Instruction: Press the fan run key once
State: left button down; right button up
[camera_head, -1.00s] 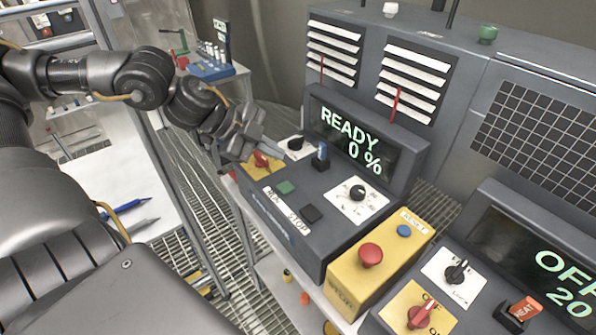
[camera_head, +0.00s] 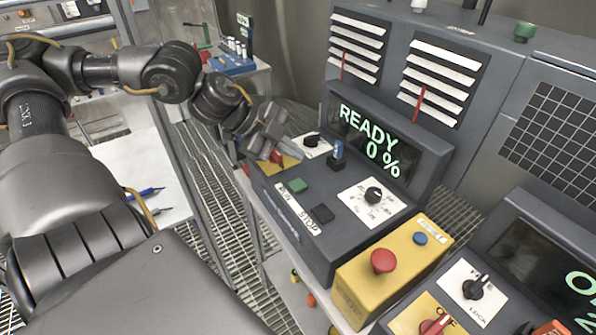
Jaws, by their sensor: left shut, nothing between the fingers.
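The fan console (camera_head: 330,250) has a display (camera_head: 380,140) reading READY and 0 %. On its sloped panel are a green key (camera_head: 297,186) beside the RUN label and a black key (camera_head: 322,213) beside the STOP label. Both keys are uncovered. My left gripper (camera_head: 268,148) is shut and empty. It is over the far left end of the panel, behind the green key in the picture and apart from it. It partly hides the yellow plate (camera_head: 287,162) with a red switch. My right gripper does not show.
A blue-tipped lever (camera_head: 338,151) and a black dial (camera_head: 373,195) stand on the same panel. A yellow box (camera_head: 360,284) with a red mushroom button (camera_head: 383,261) is at its right. A second console (camera_head: 530,250) is farther right.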

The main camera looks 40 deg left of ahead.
aim_at(293, 184)
pick_arm(q)
notch_tip(293, 184, down, 6)
jog(key=b, duration=0.4)
jog(key=shift+f+b, duration=0.1)
jog(key=shift+b, duration=0.2)
dwell(0.5)
jog(key=shift+f, duration=0.1)
dwell(1.0)
jog(key=shift+f, duration=0.15)
jog(key=shift+f+b, duration=0.15)
jog(key=shift+b, duration=0.2)
